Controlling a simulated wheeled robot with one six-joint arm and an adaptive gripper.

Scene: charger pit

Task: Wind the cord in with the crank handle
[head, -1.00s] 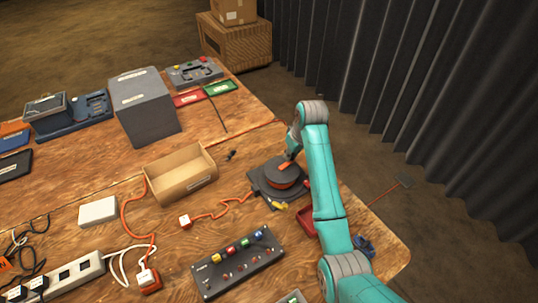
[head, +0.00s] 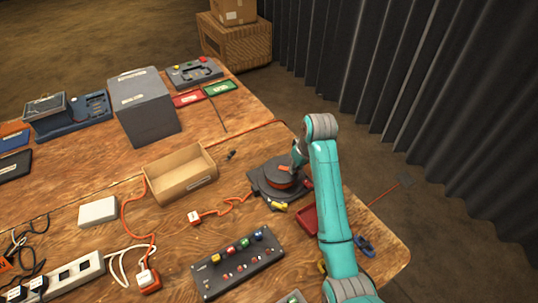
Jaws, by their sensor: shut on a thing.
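The dark cord reel (head: 268,190) sits on a black base at the right part of the near table, with orange on its drum. An orange cord (head: 226,206) runs from it to the left, in bends, to a white plug (head: 194,217) lying on the wood. My gripper (head: 295,167) is over the right side of the reel's top, pointing down and shut on the crank handle. The handle is mostly hidden by my gripper, and the fingertips are too small to make out.
An open cardboard box (head: 181,173) stands left of the reel. A black panel with coloured buttons (head: 238,262) lies in front. A red tray (head: 305,219) is partly behind my arm. A power strip (head: 65,274) with cords lies at the left.

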